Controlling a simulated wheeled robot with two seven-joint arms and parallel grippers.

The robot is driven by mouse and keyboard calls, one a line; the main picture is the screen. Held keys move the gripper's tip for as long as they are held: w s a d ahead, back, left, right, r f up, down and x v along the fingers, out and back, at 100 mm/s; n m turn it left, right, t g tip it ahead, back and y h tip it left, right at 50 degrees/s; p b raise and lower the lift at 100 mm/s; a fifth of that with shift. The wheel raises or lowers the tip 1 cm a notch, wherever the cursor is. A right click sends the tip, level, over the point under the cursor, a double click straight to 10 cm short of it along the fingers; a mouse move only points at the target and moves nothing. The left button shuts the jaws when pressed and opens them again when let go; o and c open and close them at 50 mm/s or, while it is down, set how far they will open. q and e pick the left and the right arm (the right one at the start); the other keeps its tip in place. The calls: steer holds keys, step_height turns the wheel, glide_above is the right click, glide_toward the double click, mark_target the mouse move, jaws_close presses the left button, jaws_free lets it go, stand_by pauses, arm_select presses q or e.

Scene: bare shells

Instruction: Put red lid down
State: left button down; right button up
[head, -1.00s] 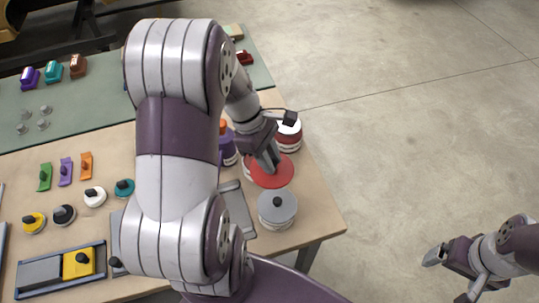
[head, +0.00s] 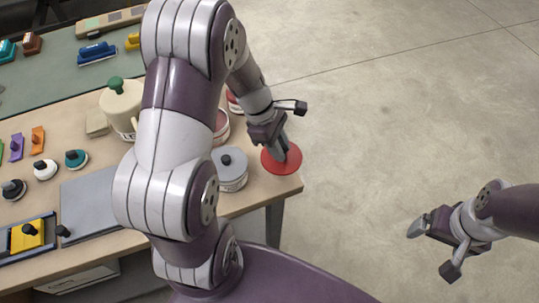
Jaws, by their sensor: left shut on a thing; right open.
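The red lid (head: 291,166) is a flat round disc at the table's right edge, to the right of the grey pot. My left gripper (head: 281,151) points down at it and is shut on it, probably by a knob that the fingers hide. In the picture the lid overlaps the table edge; I cannot tell whether it touches the top or hangs above it. My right gripper (head: 428,249) is open and empty, over the floor at the lower right.
The grey lidded pot (head: 231,174) stands just left of the red lid. Red and white containers (head: 221,127) stand behind it, partly hidden by my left arm. A cream jar (head: 120,104) and a grey plate (head: 90,203) are further left. Bare floor lies right of the table.

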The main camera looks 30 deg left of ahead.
mark_target(267, 152)
arm_select(q)
steer(key=a+f, duration=0.1)
steer(key=w+a+f, duration=0.1)
steer(key=a, duration=0.1)
steer(key=shift+a+f, duration=0.2)
steer(key=shift+a, duration=0.1)
step_height(267, 152, down, 4)
steer(key=shift+s+a+r, duration=0.1)
steer(key=shift+a+r, duration=0.05)
steer(key=shift+r, duration=0.1)
steer(key=shift+f, duration=0.35)
steer(key=c, duration=1)
jaws_free()
steer(key=shift+f, duration=0.15)
steer(key=shift+o, duration=0.2)
